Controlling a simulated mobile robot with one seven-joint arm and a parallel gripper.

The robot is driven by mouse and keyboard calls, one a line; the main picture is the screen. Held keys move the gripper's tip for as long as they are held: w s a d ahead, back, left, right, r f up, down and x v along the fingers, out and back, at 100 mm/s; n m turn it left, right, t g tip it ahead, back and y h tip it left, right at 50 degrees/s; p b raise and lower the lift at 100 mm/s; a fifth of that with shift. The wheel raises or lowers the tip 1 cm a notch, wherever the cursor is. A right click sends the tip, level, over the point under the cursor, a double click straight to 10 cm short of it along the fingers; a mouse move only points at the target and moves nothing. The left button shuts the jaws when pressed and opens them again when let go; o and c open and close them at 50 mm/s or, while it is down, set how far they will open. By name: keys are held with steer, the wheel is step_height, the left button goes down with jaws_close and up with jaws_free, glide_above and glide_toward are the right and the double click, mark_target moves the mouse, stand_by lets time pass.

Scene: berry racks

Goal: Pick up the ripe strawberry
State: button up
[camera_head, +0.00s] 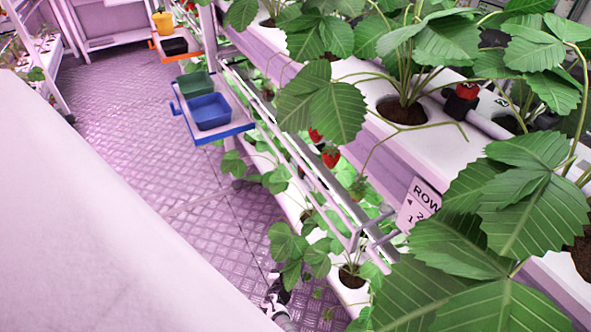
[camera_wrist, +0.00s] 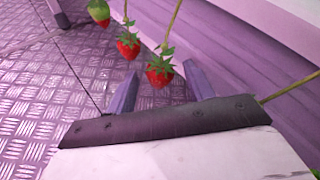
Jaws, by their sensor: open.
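In the wrist view a red strawberry (camera_wrist: 160,74) with a green cap hangs from a stem. It appears between the two fingers of my gripper (camera_wrist: 161,69), which are spread apart; I cannot tell its exact depth relative to the fingertips. A second red strawberry (camera_wrist: 128,47) hangs to its upper left, outside the fingers. A third berry (camera_wrist: 99,12), green with a reddish lower part, hangs at the top left. In the head view, red strawberries hang below a leaf beside the rack, one lower (camera_head: 330,156) and one partly hidden (camera_head: 315,135).
White planting gutters (camera_head: 375,85) with large strawberry leaves fill the right side. A row sign (camera_head: 418,203) and metal rails stand below. A blue tray (camera_head: 210,111) and a green tray (camera_head: 195,86) sit on a side shelf. The patterned floor (camera_head: 130,120) is open.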

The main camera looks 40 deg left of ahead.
steer(key=shift+c, duration=0.3)
steer(key=shift+s, duration=0.1)
steer(key=c, duration=0.6)
steer(key=shift+c, duration=0.2)
steer(key=shift+r, duration=0.15)
